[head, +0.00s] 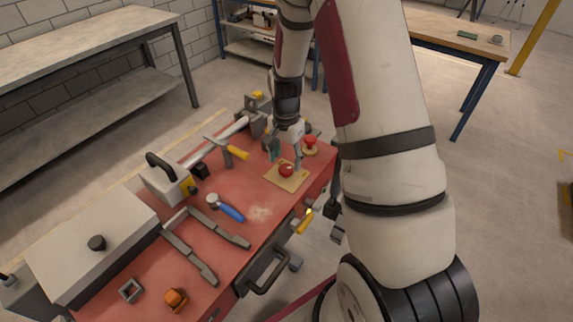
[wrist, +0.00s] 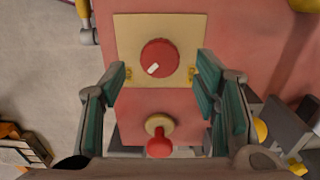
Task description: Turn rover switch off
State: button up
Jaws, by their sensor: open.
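The likely rover switch is a red round knob (wrist: 159,57) with a white mark, mounted on a tan square plate (wrist: 130,30). In the head view the knob (head: 286,170) sits on its plate (head: 292,183) near the right end of the red bench top. My gripper (wrist: 165,95) is open, its green-padded fingers apart on the left and right below the knob in the wrist view. Nothing is between the pads except the view of the bench. In the head view my gripper (head: 285,158) is just above the plate. Whether it touches anything cannot be told.
A red mushroom-shaped button (wrist: 159,145) on a tan base stands close to the plate; it also shows in the head view (head: 310,143).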

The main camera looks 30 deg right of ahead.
aim_at(286, 168)
jog(key=shift+f, duration=1.7)
jog(key=c, duration=1.1)
jog(key=shift+c, duration=0.2)
